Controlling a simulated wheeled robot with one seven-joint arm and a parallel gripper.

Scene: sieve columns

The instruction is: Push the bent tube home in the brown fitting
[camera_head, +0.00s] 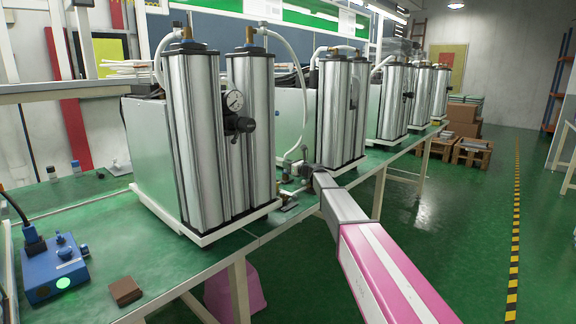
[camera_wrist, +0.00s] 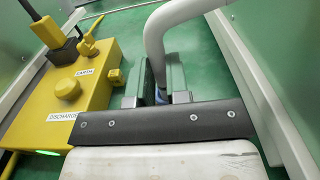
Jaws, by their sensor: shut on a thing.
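My gripper (camera_wrist: 161,78) is shut on the bent tube (camera_wrist: 155,42), a light grey pipe that rises between the fingers and curves to the upper right in the wrist view. A bit of blue shows at its lower end between the fingers. In the head view my gripper (camera_head: 304,171) is low beside the bench, between two column units, and a small piece of grey tube (camera_head: 295,152) shows beside it. The brown fitting cannot be made out in the wrist view, and the tube's end is hidden. Small brass-coloured parts (camera_head: 289,205) lie close to the gripper on the bench.
A yellow box (camera_wrist: 75,85) labelled EARTH and DISCHARGE stands left of the fingers. Silver column units (camera_head: 205,140) stand along the green bench (camera_head: 105,235). A blue box (camera_head: 52,268) and brown block (camera_head: 125,291) are at the front left. The right aisle is clear.

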